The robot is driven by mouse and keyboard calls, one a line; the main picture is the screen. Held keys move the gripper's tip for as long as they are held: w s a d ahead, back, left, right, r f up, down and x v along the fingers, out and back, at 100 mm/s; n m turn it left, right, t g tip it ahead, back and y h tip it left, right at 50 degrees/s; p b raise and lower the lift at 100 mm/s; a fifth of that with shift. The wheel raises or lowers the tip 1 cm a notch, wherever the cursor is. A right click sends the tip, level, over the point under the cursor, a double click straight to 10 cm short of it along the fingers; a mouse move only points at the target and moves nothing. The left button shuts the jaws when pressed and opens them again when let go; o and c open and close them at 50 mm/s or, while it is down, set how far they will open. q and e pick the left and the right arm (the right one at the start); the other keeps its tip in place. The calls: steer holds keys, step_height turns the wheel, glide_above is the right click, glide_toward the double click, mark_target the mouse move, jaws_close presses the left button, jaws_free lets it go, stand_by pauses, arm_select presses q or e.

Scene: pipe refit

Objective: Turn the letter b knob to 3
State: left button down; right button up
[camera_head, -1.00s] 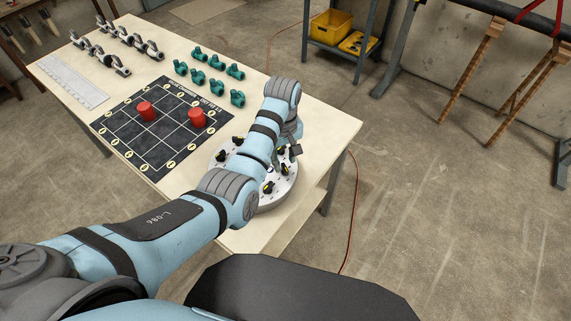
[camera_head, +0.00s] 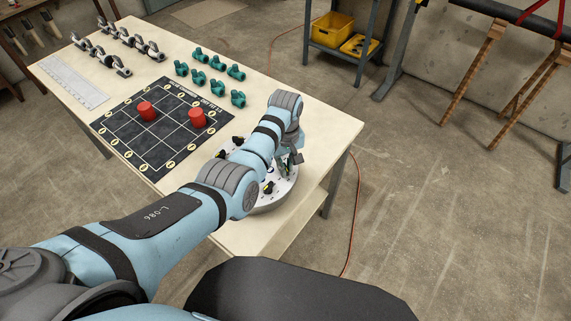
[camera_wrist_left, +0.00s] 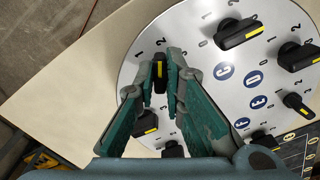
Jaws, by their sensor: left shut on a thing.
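A round white dial plate (camera_head: 272,204) lies on the near end of the table, partly hidden under my left arm; it also fills much of the left wrist view (camera_wrist_left: 190,40). It bears several black knobs with yellow marks. My left gripper (camera_wrist_left: 160,82) is shut on one black knob (camera_wrist_left: 159,72) near the plate's edge, and its fingers stand on either side of it. The knob's yellow mark points toward the top of that view, with small digits around it. Its letter is hidden by the fingers. In the head view the left gripper (camera_head: 291,163) is over the plate's right part. My right gripper is out of view.
Neighbouring knobs, such as the one by letter C (camera_wrist_left: 240,33), stand close to the left fingers. A black grid mat (camera_head: 150,150) with two red cylinders (camera_head: 197,118), teal pipe fittings (camera_head: 215,82) and metal fittings are farther back. The table's right edge is near the plate.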

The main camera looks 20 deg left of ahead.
arm_select(q)
steer(key=shift+s+a+m, duration=0.1)
steer(key=shift+m, duration=0.2)
steer(key=shift+m+p, duration=0.45)
steer(key=shift+m, duration=0.05)
steer(key=m+p, duration=0.1)
steer(key=m, duration=0.2)
steer(key=m+p, duration=0.1)
steer(key=m, duration=0.2)
steer(key=shift+f+m, duration=0.1)
steer(key=shift+m, duration=2.1)
